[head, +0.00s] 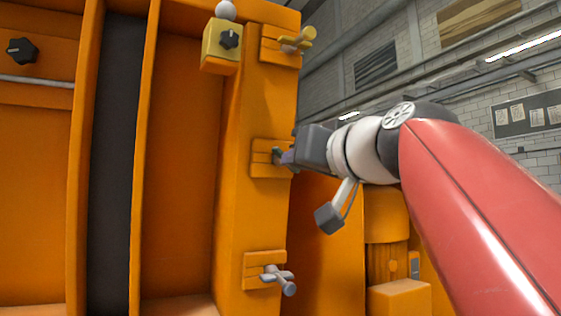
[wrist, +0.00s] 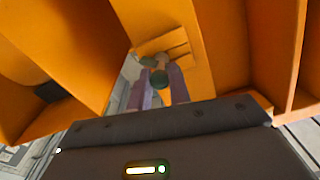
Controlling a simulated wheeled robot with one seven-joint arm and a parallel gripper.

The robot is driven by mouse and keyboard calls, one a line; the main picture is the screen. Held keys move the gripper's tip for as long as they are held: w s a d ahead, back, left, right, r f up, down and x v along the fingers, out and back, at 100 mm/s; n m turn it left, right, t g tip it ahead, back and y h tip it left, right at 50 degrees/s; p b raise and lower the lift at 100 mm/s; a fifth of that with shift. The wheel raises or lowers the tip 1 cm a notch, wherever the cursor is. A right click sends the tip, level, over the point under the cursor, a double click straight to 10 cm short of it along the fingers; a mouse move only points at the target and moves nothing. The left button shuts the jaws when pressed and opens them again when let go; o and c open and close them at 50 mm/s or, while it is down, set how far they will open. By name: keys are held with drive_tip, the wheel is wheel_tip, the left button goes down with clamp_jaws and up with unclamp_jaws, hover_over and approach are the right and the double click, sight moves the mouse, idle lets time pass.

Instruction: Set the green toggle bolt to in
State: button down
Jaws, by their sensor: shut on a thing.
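The green toggle bolt (wrist: 158,78) sits on an orange mounting plate (head: 266,158) midway up the orange post. In the head view only a small dark green part (head: 277,152) shows at my fingertips. My gripper (head: 286,157) reaches in from the right and is shut on the bolt. In the wrist view its purple fingers (wrist: 161,86) stand on either side of the green knob. The fingers and gripper body hide much of the bolt, so I cannot tell whether it is in or out.
A yellow toggle bolt (head: 298,40) is above on the post, and a grey one (head: 278,278) is below. Orange panels stand close around; open space lies right of the post.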

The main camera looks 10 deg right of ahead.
drive_tip(key=shift+a, duration=0.1)
drive_tip(key=c, duration=1.3)
unclamp_jaws()
drive_tip(key=b+v, duration=0.1)
drive_tip(key=v, duration=0.7)
drive_tip(key=shift+w+f, duration=0.1)
